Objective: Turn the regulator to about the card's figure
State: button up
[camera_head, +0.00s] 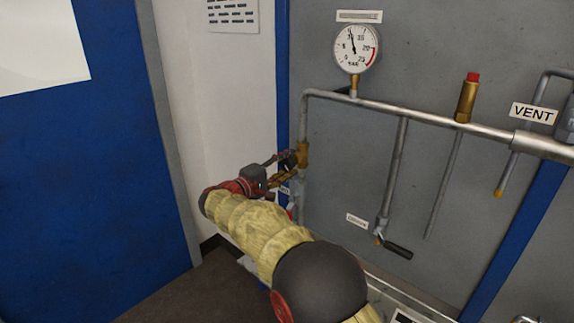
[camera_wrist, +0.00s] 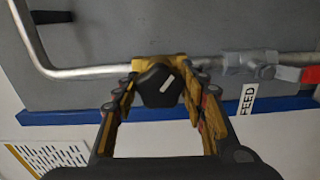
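The regulator is a brass body with a dark knob bearing a white mark (camera_wrist: 160,84) in the wrist view. In the head view its brass body (camera_head: 303,156) sits on the vertical pipe, partly hidden by my gripper (camera_head: 284,170). In the wrist view my gripper (camera_wrist: 160,92) is open, with one finger on each side of the knob; I cannot tell whether they touch it. The gauge (camera_head: 357,48), marked BAR, has its needle pointing up and slightly left, near 10, with a red band at the high end. No card figure is legible.
A label reading VENT (camera_head: 533,113) hangs by the right pipes. A brass fitting with a red cap (camera_head: 467,97) stands on the horizontal pipe. A dark lever (camera_head: 397,249) sticks out below. In the wrist view, a red-handled valve (camera_wrist: 290,74) and FEED label (camera_wrist: 247,98) are right of the knob.

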jog(key=o, duration=0.4)
jog(key=shift+f, duration=0.1)
jog(key=shift+o, duration=0.2)
jog(key=v, duration=1.2)
jog(key=shift+a, duration=0.1)
